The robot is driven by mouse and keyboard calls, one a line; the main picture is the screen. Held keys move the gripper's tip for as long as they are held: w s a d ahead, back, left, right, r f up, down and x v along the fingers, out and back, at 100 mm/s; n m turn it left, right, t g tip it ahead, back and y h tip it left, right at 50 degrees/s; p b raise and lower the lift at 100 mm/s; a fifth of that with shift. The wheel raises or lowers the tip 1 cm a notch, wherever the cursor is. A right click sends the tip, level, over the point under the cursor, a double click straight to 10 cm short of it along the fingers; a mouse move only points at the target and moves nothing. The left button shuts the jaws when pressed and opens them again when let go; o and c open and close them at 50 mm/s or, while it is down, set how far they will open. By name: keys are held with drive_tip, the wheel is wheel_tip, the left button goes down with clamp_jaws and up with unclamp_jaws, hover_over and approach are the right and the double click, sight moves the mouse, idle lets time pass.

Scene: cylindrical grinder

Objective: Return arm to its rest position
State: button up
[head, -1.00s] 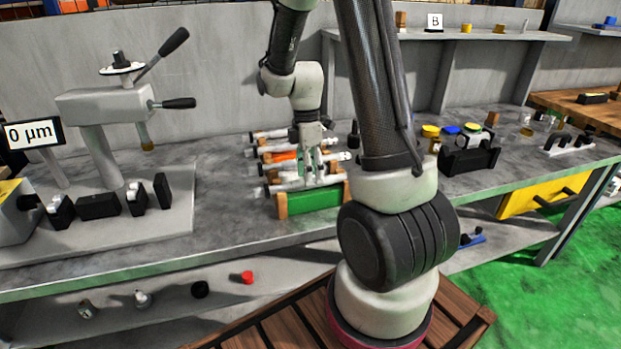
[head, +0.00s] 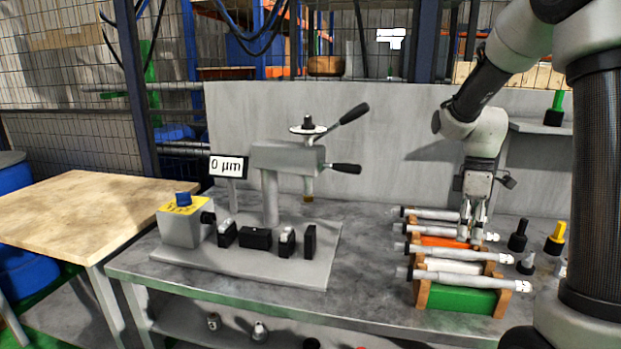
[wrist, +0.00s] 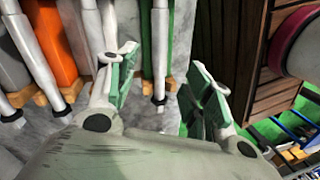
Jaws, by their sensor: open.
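My gripper (head: 472,238) is open and empty above the row of shaft-like metal parts on colored blocks. In the wrist view its two green-padded fingers (wrist: 163,80) are spread apart, with one shaft (wrist: 159,45) visible beyond the gap between them. In the head view, the nearest shaft (head: 465,280) lies across wooden end supports on the green block (head: 460,298). My fingers partly cover the shafts behind.
The grey bench has a measuring stand (head: 285,160) with lever handles, a "0 µm" display (head: 228,167) and a yellow-topped control box (head: 180,222). Several small black and yellow posts (head: 555,238) stand right of the shafts. A wooden table (head: 75,215) is at left.

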drive_tip(key=s+a+r+m+t, duration=0.2)
drive_tip(key=s+r+m, duration=0.3)
drive_tip(key=s, duration=0.4)
drive_tip(key=s+a+r+m+t, duration=0.1)
drive_tip(key=s+r+m+t, duration=0.3)
drive_tip(key=s, duration=0.5)
drive_tip(key=shift+s+a+r+m+t+h, duration=0.3)
drive_tip(key=shift+s+a+r+m, duration=0.1)
drive_tip(key=shift+r+m, duration=0.85)
